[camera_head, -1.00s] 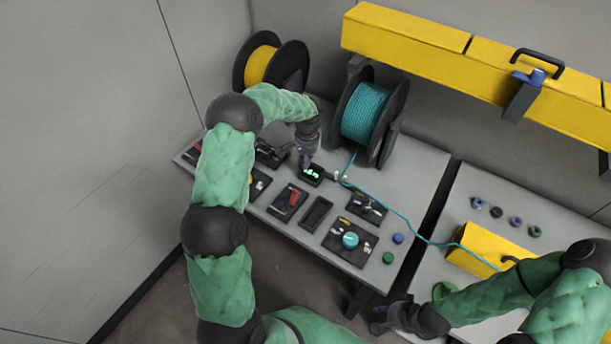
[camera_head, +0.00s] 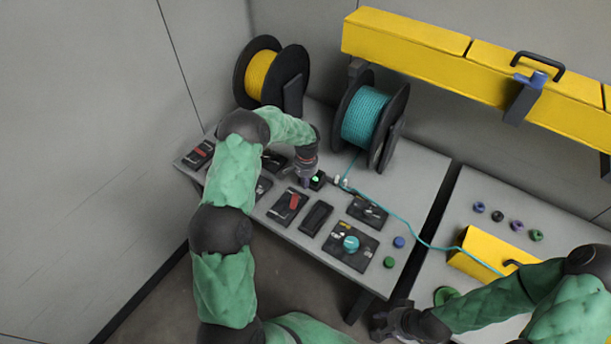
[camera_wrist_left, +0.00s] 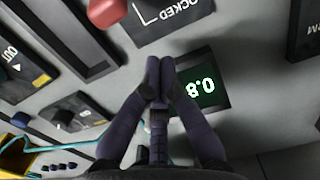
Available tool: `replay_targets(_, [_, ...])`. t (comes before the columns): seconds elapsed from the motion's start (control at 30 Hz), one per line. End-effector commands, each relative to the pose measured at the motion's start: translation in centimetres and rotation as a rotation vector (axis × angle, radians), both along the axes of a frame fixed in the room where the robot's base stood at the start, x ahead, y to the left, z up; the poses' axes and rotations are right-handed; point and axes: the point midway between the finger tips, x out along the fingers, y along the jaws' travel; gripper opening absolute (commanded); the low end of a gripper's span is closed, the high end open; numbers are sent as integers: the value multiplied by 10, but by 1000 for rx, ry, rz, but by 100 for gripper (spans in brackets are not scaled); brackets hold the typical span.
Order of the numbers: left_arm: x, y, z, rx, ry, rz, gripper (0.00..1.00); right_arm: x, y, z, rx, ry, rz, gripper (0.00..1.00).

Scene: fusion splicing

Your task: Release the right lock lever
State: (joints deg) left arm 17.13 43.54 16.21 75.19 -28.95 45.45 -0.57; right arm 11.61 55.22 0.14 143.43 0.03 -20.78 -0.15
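A red lever (camera_head: 294,201) lies on a dark panel at the front of the left table, right of my left forearm. Its rounded red end (camera_wrist_left: 106,12) shows at the top of the left wrist view, beside a plate marked "LOCKED" (camera_wrist_left: 172,14). A second red lever (camera_head: 201,152) is at the table's far left. My left gripper (camera_head: 306,184) points down behind and right of the nearer lever, apart from it. In the left wrist view its fingertips (camera_wrist_left: 160,68) are together and empty. My right gripper (camera_head: 386,322) is low at the right; its fingers are unclear.
A small display (camera_wrist_left: 203,87) with green digits is beside the left fingertips. A dark slotted block (camera_head: 317,218) and a panel with a teal knob (camera_head: 351,243) are to the right. A teal cable (camera_head: 405,226) runs from its spool (camera_head: 366,115) across the table.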

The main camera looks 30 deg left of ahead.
Motion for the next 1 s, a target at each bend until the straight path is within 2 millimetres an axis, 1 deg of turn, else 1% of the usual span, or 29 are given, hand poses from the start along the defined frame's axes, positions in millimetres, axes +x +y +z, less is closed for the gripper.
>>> replay_targets(0.03, [-1,0,-9,-1,1,0,0,0,0,-1,0,0,0,40])
replay_targets(0.07, [-1,0,-13,-1,1,0,0,0,0,-2,0,0,0,40])
replay_targets(0.1, [-5,1,-8,0,-2,1,0,0,0,-1,0,0,0,40])
replay_targets(0.2, [-16,2,-2,1,-3,2,0,0,0,0,0,0,0,40])
replay_targets(0.43, [-34,3,4,0,-1,1,0,0,0,1,0,0,0,40])
replay_targets(0.6, [-37,3,5,-1,-1,1,0,0,0,1,0,0,0,40])
replay_targets(1.0, [-38,3,5,-1,-8,1,0,0,0,0,0,0,0,40])
